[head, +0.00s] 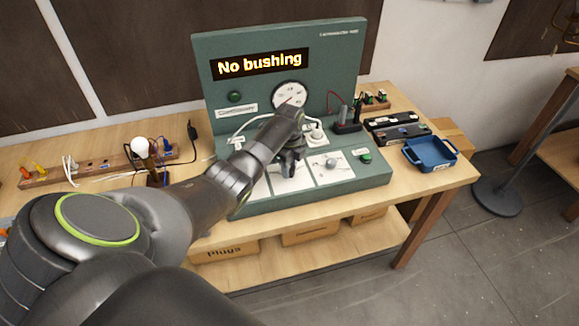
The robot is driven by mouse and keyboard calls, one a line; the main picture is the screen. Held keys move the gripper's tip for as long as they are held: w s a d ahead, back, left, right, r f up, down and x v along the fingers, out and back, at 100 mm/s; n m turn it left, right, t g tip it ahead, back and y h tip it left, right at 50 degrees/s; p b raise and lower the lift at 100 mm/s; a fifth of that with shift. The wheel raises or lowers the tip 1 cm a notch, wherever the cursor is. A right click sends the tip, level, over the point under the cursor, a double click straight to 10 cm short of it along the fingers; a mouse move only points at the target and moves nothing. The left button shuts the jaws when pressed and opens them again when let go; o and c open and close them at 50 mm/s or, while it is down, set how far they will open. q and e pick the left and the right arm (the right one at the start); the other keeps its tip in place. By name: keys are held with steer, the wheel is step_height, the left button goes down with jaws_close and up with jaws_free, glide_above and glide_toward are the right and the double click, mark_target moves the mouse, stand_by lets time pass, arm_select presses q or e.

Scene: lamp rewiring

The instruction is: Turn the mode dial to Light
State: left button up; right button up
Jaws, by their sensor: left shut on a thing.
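The green test station (290,60) stands on the bench, with "No bushing" on its display (261,64). My left arm reaches across to its sloping front panel. My left gripper (289,167) points down at the middle white panel plate and is shut on a small knob there, which looks like the mode dial. The gripper hides the knob, so its pointer and its setting cannot be read. A round meter (290,95) shows on the upright board behind. My right gripper is not in view.
Another small knob (331,162) and a green button (366,158) are right of the gripper. A blue tray (430,154) and black cases (393,120) lie at the right. A bulb on a stand (141,147) and a wooden rack (100,169) are at the left.

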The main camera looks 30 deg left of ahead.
arm_select(q)
steer(key=m, duration=0.3)
steer(key=shift+w+r+m, duration=0.1)
steer(key=shift+m, duration=2.1)
steer(key=o, duration=1)
steer(key=shift+r, duration=8.7)
